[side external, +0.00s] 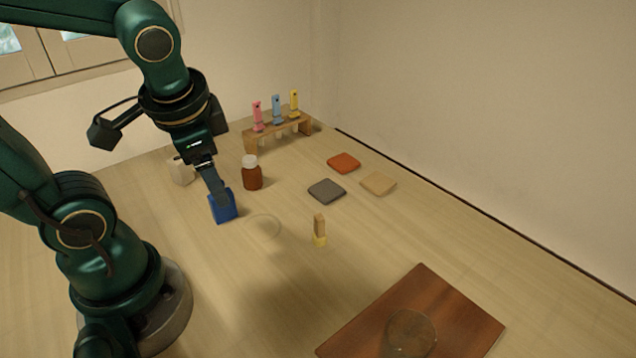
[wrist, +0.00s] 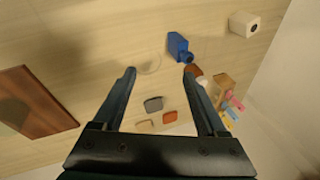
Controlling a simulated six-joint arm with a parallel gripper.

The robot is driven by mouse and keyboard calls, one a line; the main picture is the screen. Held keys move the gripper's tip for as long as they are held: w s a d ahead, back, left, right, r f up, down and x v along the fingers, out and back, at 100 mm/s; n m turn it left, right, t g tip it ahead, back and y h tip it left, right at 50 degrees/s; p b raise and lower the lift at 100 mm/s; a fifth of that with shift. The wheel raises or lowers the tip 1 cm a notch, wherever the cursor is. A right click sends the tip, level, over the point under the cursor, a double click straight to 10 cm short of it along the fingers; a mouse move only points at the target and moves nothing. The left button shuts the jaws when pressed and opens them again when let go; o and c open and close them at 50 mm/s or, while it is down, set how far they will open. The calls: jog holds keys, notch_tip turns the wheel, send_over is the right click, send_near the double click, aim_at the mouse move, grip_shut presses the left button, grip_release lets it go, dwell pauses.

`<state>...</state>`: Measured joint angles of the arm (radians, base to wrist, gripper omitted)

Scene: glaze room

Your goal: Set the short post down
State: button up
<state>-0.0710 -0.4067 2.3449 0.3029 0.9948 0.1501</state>
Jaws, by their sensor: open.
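The short post (side external: 320,226) is a small tan block with a yellow lower part. It stands upright on the table in the side view, apart from my gripper. I cannot make it out in the wrist view, where a finger may hide it. My gripper (side external: 217,188) is open and points down over the table, left of the post in the side view. In the wrist view no object is held between its fingertips (wrist: 160,72). A faint ring mark (side external: 265,226) is on the table between gripper and post; it also shows in the wrist view (wrist: 149,64).
A blue bottle (wrist: 178,45) stands close by my fingers. A brown jar (side external: 252,178) and a white block (side external: 181,172) stand behind. A wooden rack (side external: 278,128) holds pink, blue and yellow pieces. Three flat tiles (side external: 327,191) and a dark board (side external: 450,310) lie right.

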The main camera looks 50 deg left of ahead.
jog(key=d+r+n+t+h, duration=0.2)
jog(key=d+t+h, duration=0.1)
jog(key=d, duration=0.3)
jog(key=shift+s+d+r, duration=0.2)
jog(key=shift+d+r, duration=0.05)
jog(key=shift+d, duration=0.15)
